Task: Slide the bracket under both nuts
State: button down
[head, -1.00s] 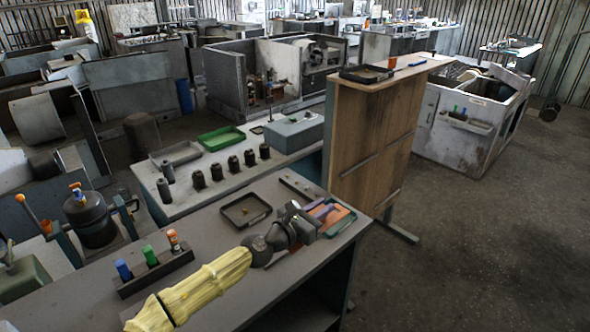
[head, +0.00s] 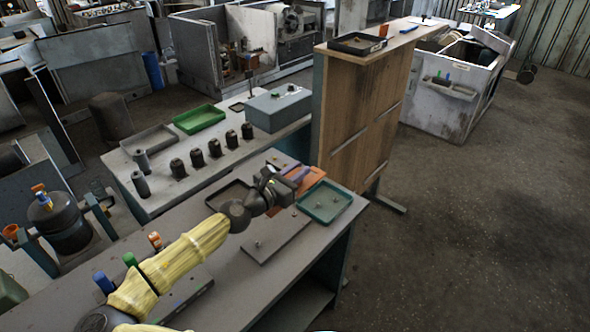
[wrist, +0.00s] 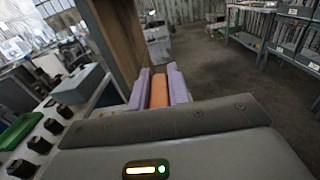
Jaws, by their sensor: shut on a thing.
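My gripper (head: 296,182) has purple fingers and is shut on the orange bracket (head: 313,178). In the wrist view the bracket (wrist: 159,91) sits between the two purple fingers (wrist: 162,90). In the head view it appears above and behind the green tray; the exact height is hard to tell. A flat grey plate (head: 276,243) lies on the near bench, with small upright fittings on it, one (head: 257,244) near its left side; these may be the nuts, but they are too small to be sure. The bracket is apart from them.
The green tray (head: 346,205) near the bench's right edge holds small pieces. A dark tray (head: 225,196) lies behind my arm. A rack with blue, green and orange-topped items stands left. A wooden panel (head: 360,110) rises behind the bench.

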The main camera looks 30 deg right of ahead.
jog(key=shift+w+a+f+b, duration=0.1)
jog(key=shift+w+f+b, duration=0.05)
jog(key=shift+f+b, duration=0.4)
jog(key=shift+w+f+b, duration=0.1)
jog(key=shift+f+b, duration=0.4)
jog(key=shift+f, duration=0.05)
jog(key=shift+d+f+b, duration=0.2)
jog(key=shift+f+b, duration=0.65)
jog(key=shift+w+a+f+b, duration=0.2)
jog(key=shift+w+f+b, duration=0.15)
jog(key=shift+f+b, duration=2.5)
jog(key=shift+w+a+f+b, duration=0.2)
jog(key=shift+w+f+b, duration=0.15)
jog(key=shift+f+b, duration=2.5)
jog(key=shift+w+a+f+b, duration=0.3)
jog(key=shift+f+b, duration=1.6)
jog(key=shift+f, duration=1.85)
jog(key=shift+f, duration=0.35)
jog(key=shift+w+a, duration=0.25)
jog(key=shift+w, duration=0.5)
jog(key=shift+w+a, duration=0.25)
jog(key=shift+w, duration=0.5)
jog(key=shift+w+a+f, duration=0.1)
jog(key=shift+w+a, duration=0.15)
jog(key=shift+w, duration=0.4)
